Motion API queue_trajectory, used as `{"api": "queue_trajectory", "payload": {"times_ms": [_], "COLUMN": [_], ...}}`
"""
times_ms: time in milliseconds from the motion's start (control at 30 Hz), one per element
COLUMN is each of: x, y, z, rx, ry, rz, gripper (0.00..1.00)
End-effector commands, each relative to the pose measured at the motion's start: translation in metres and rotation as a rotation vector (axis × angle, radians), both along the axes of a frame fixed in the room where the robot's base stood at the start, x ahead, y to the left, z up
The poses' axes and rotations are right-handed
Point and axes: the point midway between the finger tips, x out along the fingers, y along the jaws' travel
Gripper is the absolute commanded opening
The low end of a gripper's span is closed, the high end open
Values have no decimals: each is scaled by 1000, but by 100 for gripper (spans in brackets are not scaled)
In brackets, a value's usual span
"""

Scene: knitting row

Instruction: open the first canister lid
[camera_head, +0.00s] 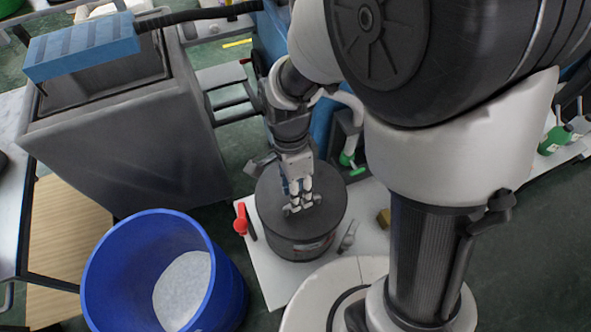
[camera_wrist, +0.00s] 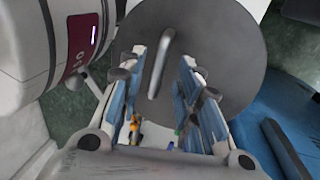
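The canister (camera_head: 302,244) is a dark round drum with a label on its side, standing on a white surface in the head view. Its flat dark grey lid (camera_head: 268,195) is on top, and the lid also fills the upper middle of the wrist view (camera_wrist: 225,45). A light grey bar handle (camera_wrist: 161,62) on the lid lies between the fingers in the wrist view. My gripper (camera_head: 301,205) points down over the lid; in the wrist view its two fingers (camera_wrist: 163,72) are spread apart, one on each side of the handle. I cannot tell whether they touch the lid.
A blue bin (camera_head: 232,275) with white material inside stands left of the canister. A red-handled tool (camera_head: 240,222) and a small brown block (camera_head: 384,217) lie on the white surface (camera_head: 268,262) beside it. A large grey container (camera_head: 125,150) stands behind left.

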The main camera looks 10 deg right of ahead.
Motion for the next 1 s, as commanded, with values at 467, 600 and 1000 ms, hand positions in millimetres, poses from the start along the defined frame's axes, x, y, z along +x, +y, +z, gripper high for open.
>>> {"api": "queue_trajectory", "payload": {"times_ms": [467, 600, 1000], "x": [-4, -4, -4], "y": [-1, -1, -1], "z": [-20, -19, -19], "rx": [0, 0, 0], "ry": [0, 0, 0], "rz": [0, 0, 0], "gripper": [31, 25, 0]}}
